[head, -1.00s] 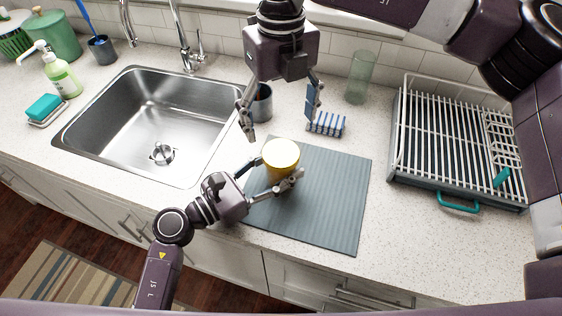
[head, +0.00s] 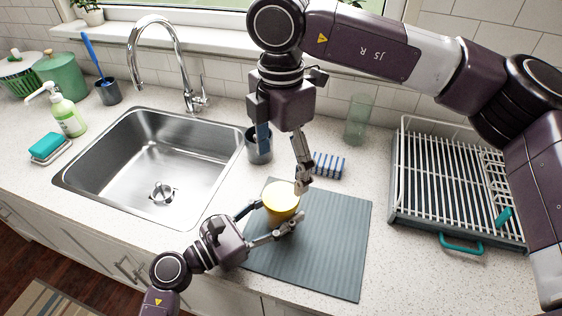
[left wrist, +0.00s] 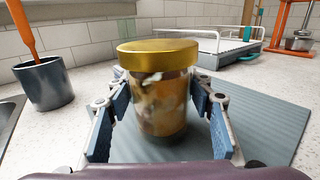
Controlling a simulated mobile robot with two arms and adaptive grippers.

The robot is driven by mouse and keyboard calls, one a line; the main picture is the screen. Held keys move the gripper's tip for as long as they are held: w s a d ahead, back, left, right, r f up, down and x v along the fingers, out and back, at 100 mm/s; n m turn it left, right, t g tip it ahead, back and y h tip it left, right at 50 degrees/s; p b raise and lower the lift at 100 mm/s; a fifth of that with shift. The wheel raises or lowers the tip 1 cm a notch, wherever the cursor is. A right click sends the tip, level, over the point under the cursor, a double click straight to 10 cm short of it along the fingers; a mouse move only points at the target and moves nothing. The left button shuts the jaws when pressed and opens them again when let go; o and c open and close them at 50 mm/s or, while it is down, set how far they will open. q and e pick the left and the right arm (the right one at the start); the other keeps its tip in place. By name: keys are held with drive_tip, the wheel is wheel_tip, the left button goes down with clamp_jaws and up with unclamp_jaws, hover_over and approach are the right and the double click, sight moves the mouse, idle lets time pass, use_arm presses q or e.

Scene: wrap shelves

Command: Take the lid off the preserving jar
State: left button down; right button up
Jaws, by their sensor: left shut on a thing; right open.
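The preserving jar (head: 277,217) stands upright on the grey mat (head: 335,240), with its gold lid (head: 281,195) on top. In the left wrist view the jar (left wrist: 160,108) is glass with mottled brown and pale contents, and the lid (left wrist: 158,52) sits level on it. My left gripper (head: 279,213) is shut around the jar's body below the lid, with a blue-padded finger on either side. My right gripper (head: 284,163) is open above and behind the jar. One of its fingers hangs close to the lid's right rear edge; I cannot tell if they touch.
The sink (head: 120,150) is left and a dish rack (head: 403,205) right. The mat's right part is clear.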

sight(281, 196)
drive_tip(key=shift+m, duration=0.7)
drive_tip(key=shift+f, duration=0.2)
wheel_tip(281, 196, down, 8)
drive_tip(key=shift+r, duration=0.2)
